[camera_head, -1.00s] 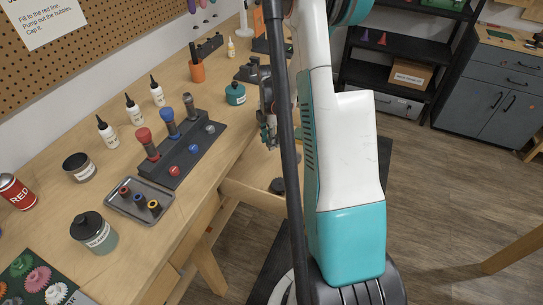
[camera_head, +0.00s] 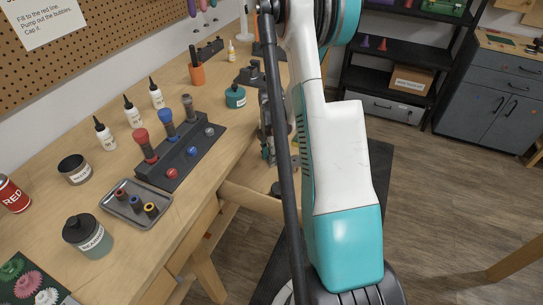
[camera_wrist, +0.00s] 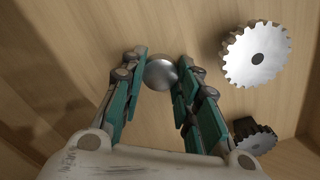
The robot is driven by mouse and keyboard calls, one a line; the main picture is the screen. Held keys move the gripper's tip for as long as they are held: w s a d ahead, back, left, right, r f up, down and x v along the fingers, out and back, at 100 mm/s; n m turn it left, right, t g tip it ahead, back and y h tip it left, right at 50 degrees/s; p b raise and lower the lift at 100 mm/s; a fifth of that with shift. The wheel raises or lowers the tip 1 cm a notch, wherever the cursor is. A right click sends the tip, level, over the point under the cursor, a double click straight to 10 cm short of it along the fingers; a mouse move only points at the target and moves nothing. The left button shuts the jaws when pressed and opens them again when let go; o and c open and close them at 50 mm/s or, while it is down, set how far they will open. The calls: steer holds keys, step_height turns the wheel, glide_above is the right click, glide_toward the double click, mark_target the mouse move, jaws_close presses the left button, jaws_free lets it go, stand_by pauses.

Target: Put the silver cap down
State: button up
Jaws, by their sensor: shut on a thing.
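The silver cap (camera_wrist: 161,71) is a smooth, round, shiny piece in the wrist view. It sits between the fingertips of my gripper (camera_wrist: 162,78), which is shut on it. Below it is the pale wooden floor of an open drawer (camera_wrist: 75,40); I cannot tell whether the cap touches that floor. In the head view my gripper (camera_head: 267,152) is partly hidden behind my own arm, beside the bench edge and above the open drawer (camera_head: 252,197). The cap cannot be made out there.
A silver gear (camera_wrist: 257,58) and a dark gear (camera_wrist: 254,137) lie in the drawer, right of my gripper. On the bench are a dark rack (camera_head: 182,160) with coloured shocks, a grey tray (camera_head: 119,207), a teal jar (camera_head: 235,97) and several bottles.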

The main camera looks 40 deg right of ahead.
steer(key=o, duration=1.1)
steer(key=shift+c, duration=0.2)
step_height(320, 180, up, 12)
steer(key=p, duration=0.5)
steer(key=shift+r, duration=0.1)
steer(key=shift+a, duration=0.1)
